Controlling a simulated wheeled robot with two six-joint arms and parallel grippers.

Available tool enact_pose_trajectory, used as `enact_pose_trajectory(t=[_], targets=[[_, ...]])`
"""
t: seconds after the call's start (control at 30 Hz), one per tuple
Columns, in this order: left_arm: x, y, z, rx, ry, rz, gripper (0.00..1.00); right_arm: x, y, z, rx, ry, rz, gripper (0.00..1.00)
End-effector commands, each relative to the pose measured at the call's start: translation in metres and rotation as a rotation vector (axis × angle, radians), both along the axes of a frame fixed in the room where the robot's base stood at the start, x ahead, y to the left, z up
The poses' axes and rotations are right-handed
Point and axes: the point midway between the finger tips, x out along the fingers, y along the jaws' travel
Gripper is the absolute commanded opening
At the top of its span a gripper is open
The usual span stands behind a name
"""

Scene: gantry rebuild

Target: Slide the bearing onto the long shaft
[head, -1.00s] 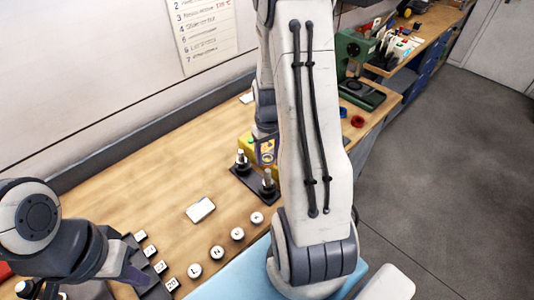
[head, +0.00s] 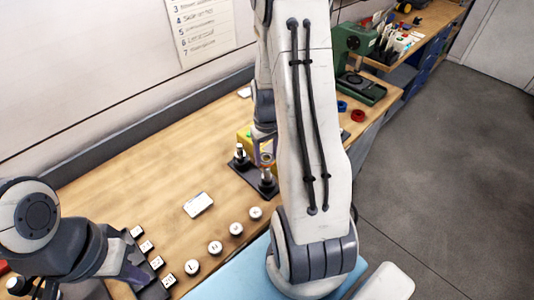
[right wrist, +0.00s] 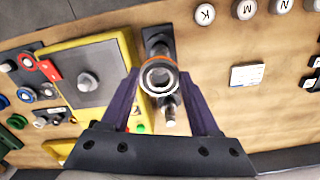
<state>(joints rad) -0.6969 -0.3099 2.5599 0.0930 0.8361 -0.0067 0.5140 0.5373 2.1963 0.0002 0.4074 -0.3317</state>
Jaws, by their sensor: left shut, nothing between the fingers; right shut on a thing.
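A dark base plate (head: 241,178) on the bench carries two upright shafts, a far-left one (head: 240,154) and a near-right one (head: 267,178). I cannot tell which is longer. My right gripper (head: 265,157) is shut on the bearing (right wrist: 159,77), a ring held between its purple fingertips (right wrist: 160,84). In the head view the bearing sits just above the near-right shaft. In the right wrist view a post shows behind the ring and the other shaft (right wrist: 169,112) stands beside it. Whether a shaft is inside the bore is unclear. My left gripper (head: 134,272) is shut and empty at lower left.
A yellow box (right wrist: 111,62) stands close beside the base plate. A white card-like block (head: 198,204) and several round lettered pieces (head: 215,247) lie nearer me. Square numbered pieces (head: 146,247) sit by the left gripper. A green machine (head: 357,60) is at the far right.

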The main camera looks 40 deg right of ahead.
Motion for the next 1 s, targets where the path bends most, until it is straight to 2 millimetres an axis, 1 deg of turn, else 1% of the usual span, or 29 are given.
enact_pose_trajectory(t=[0.7, 1.0], targets=[[0.000, 0.000, -0.018, 0.000, 0.000, 0.003, 0.00, 0.000, 0.000, -0.023, 0.000, 0.000, 0.000, 0.00], [0.000, 0.000, -0.020, 0.000, 0.000, 0.004, 0.00, 0.000, 0.000, -0.026, 0.000, 0.000, 0.000, 0.00]])
